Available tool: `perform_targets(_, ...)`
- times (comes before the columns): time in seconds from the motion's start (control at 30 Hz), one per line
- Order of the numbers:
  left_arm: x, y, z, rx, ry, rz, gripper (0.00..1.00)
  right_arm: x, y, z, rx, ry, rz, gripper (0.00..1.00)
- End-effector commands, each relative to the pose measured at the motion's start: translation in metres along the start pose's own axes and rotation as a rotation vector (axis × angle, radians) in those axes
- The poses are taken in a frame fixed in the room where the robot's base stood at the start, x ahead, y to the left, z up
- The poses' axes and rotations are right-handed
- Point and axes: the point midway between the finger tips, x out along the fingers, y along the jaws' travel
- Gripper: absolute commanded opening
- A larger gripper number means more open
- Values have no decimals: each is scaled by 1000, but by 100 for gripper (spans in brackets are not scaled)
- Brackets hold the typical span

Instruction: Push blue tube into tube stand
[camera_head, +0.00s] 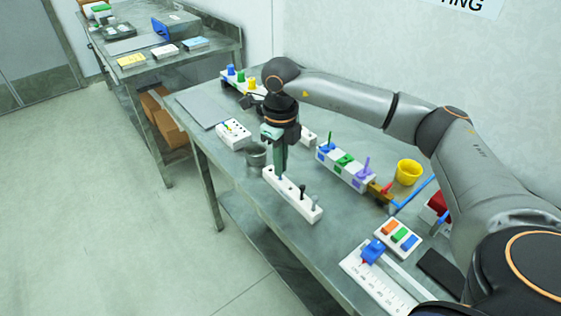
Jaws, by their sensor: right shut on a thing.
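The tube stand is a long white block (291,199) near the left edge of the table. A dark tube and a grey tube stand upright in its near half. My right gripper (281,168) points down over the far end of the stand, shut on a thin tube. Only the tube's small bluish lower end (280,178) shows under the fingers, at the stand's top. How deep it sits in a hole cannot be told. My left gripper is not in view.
A grey cup (257,155) stands just behind the stand. To the right are a white rack with coloured blocks (345,166), a yellow cup (408,172) and a button panel (397,238). A white scale with a blue slider (373,251) lies in front. Bare table lies between.

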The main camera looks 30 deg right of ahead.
Motion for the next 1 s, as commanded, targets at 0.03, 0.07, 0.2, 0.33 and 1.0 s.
perform_targets(0.03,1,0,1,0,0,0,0,2,0,0,0,0,0,0)
perform_targets(0.07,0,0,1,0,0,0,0,1,0,0,0,0,0,0)
perform_targets(0.2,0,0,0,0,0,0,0,1,0,0,0,0,0,8)
perform_targets(0.33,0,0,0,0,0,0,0,1,0,0,0,0,0,22)
perform_targets(1.0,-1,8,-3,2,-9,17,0,-21,0,1,0,-6,-1,40)
